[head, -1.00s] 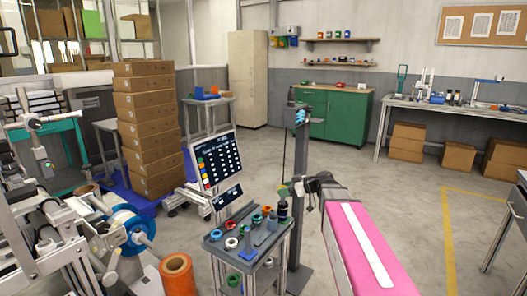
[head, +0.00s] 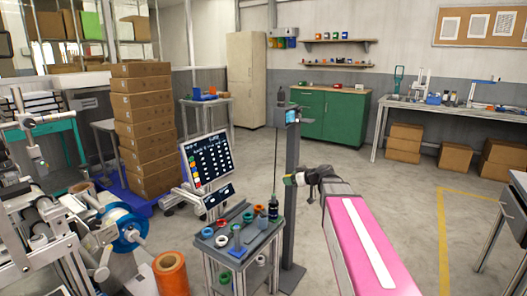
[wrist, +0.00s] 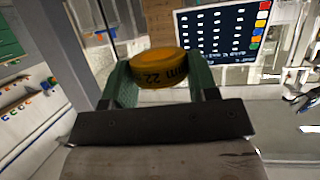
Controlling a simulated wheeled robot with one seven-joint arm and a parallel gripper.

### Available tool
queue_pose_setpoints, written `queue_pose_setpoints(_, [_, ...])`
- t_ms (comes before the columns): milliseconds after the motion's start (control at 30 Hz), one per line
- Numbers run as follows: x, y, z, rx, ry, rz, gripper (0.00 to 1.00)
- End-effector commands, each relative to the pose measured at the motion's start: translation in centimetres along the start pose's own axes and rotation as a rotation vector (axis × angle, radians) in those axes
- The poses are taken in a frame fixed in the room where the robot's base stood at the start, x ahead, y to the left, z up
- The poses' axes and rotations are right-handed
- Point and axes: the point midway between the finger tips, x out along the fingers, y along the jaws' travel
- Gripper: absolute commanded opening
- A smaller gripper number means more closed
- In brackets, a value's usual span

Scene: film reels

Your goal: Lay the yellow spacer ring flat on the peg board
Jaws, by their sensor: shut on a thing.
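My gripper (wrist: 165,88) is shut on the yellow spacer ring (wrist: 158,66). The ring's rim, marked "22" and "m", faces the wrist camera, with green fingers on both sides. In the head view, my gripper (head: 289,180) hangs in the air above the right back part of a small grey cart (head: 213,243); the ring is too small there to make out clearly. A blue base with an upright grey peg (head: 237,240) stands at the cart's front. I cannot tell for sure whether this is the peg board.
A grey post (head: 291,200) rises close behind my gripper. An orange spool (head: 171,274) stands front left.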

Motion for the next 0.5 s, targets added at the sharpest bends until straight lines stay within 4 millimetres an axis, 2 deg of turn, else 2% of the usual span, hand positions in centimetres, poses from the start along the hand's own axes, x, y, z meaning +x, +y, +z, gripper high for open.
queue_pose_setpoints(300, [-2.1, 5.2, -6.4, 0.140, 0.004, 0.357, 0.25])
queue_pose_setpoints(500, [-3.7, 7.4, -10.2, 0.206, 0.004, 0.519, 0.25])
